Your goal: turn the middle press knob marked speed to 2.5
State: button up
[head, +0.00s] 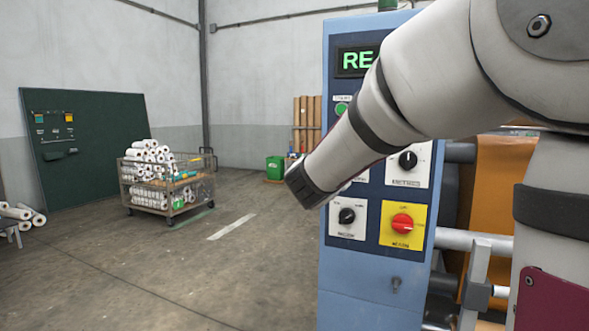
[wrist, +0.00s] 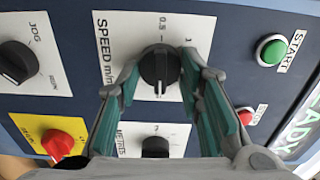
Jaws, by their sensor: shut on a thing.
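In the wrist view the black speed knob (wrist: 158,70) sits on a white plate lettered SPEED m/min, with scale marks such as 0.5 at its edge. My gripper (wrist: 161,60) has its two green-and-grey fingers on either side of this knob and is shut on it. A pale line on the knob points toward the bottom of the wrist view. The exact scale value it meets is not readable. In the head view my arm covers the speed knob and my gripper.
The blue press panel (head: 345,275) also carries a red knob on yellow (head: 402,222), black knobs at lower left (head: 347,216) and right (head: 408,160), and a green START button (wrist: 272,50). A red button (wrist: 246,116) is near my fingers.

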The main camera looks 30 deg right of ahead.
jog(key=shift+m+b, duration=0.3)
jog(key=shift+m, duration=0.1)
jog(key=o, duration=1.1)
jog(key=shift+o, duration=0.2)
jog(key=v, duration=1.2)
